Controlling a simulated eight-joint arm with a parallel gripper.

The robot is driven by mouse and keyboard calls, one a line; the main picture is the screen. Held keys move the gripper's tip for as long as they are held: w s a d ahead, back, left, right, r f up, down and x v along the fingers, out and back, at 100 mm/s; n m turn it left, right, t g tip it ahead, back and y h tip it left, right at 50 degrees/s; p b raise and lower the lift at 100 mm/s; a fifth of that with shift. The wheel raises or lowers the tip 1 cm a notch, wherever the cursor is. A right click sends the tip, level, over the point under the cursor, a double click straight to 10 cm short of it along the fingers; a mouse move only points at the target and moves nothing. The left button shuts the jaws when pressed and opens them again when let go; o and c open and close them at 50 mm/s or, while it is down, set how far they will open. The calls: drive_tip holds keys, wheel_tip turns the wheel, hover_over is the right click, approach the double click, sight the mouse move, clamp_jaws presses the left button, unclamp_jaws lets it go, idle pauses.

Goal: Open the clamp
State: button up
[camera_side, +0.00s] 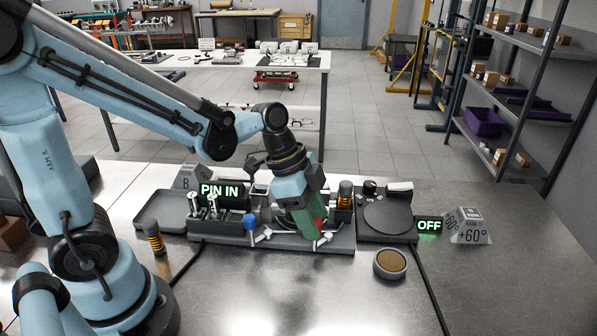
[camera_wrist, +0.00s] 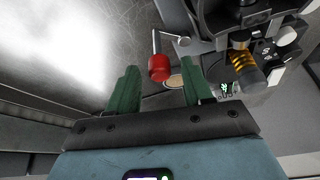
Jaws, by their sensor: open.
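The clamp's red-knobbed lever (camera_wrist: 160,68) shows in the wrist view, its thin metal stem running up from the knob. My gripper (camera_wrist: 160,86) is open, with one green finger to each side of the knob in that picture. The knob is ahead of the fingertips; I cannot tell whether they touch it. In the side view my gripper (camera_side: 312,234) points down at the front of the dark fixture (camera_side: 230,239). Red shows at its fingertips, and the clamp body is mostly hidden behind the gripper.
A blue-knobbed lever (camera_side: 250,222) stands left of my gripper. A "PIN IN" display (camera_side: 219,191) is behind it. To the right are a round turntable (camera_side: 387,217), an "OFF" display (camera_side: 429,226) and a brown-topped round dish (camera_side: 390,263).

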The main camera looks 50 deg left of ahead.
drive_tip(key=shift+c, duration=0.3)
clamp_jaws()
drive_tip(key=shift+d+n, duration=0.1)
drive_tip(key=shift+n, duration=0.2)
drive_tip(key=shift+w+d+n+t+y, duration=0.25)
drive_tip(key=shift+w+d+n+y, duration=0.5)
drive_tip(key=shift+n, duration=1.8)
drive_tip(key=shift+w+d+n+t+y, duration=0.2)
drive_tip(key=shift+w+d+n+y, duration=0.5)
drive_tip(key=shift+n, duration=1.9)
drive_tip(key=shift+w+d+n+t+y, duration=0.3)
drive_tip(key=shift+d+n+y, duration=0.7)
drive_tip(key=shift+n, duration=1.55)
drive_tip(key=shift+w+a+y, duration=0.1)
drive_tip(key=shift+a+y, duration=0.15)
drive_tip(key=shift+y, duration=0.1)
